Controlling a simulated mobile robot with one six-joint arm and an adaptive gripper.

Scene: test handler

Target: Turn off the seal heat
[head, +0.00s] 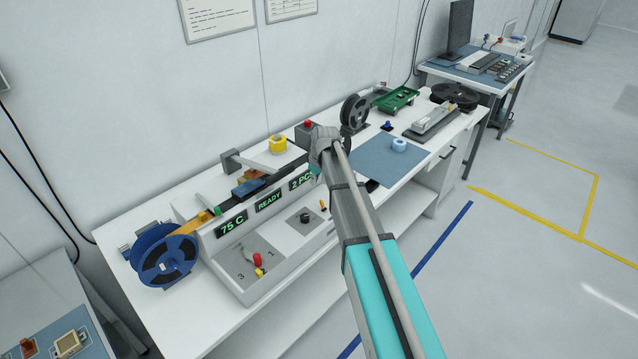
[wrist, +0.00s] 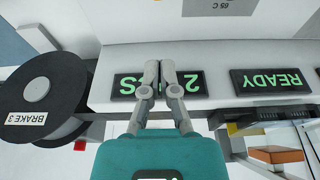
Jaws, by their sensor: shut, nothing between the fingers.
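The machine (head: 205,265) on the bench has green displays reading 75 C (head: 231,224), READY (head: 268,201) and 2 PC (head: 300,181), the last partly hidden by my arm. Its front carries a black knob (head: 306,217), a small orange switch (head: 323,205) and a red-topped lever (head: 257,260) beside numbers 3 and 1. I cannot read which control is for the seal heat. In the wrist view my gripper (wrist: 160,67) is shut and empty, its fingers in front of the upside-down 2 PCS display (wrist: 190,83). My arm hides the fingers in the head view.
A blue reel (head: 165,256) stands at the machine's left end. A dark reel (wrist: 42,95) labelled BRAKE 3 is left in the wrist view. A yellow roll (head: 277,144) sits on top. The blue mat (head: 375,165) holds a pale blue roll (head: 399,145). Floor to the right is clear.

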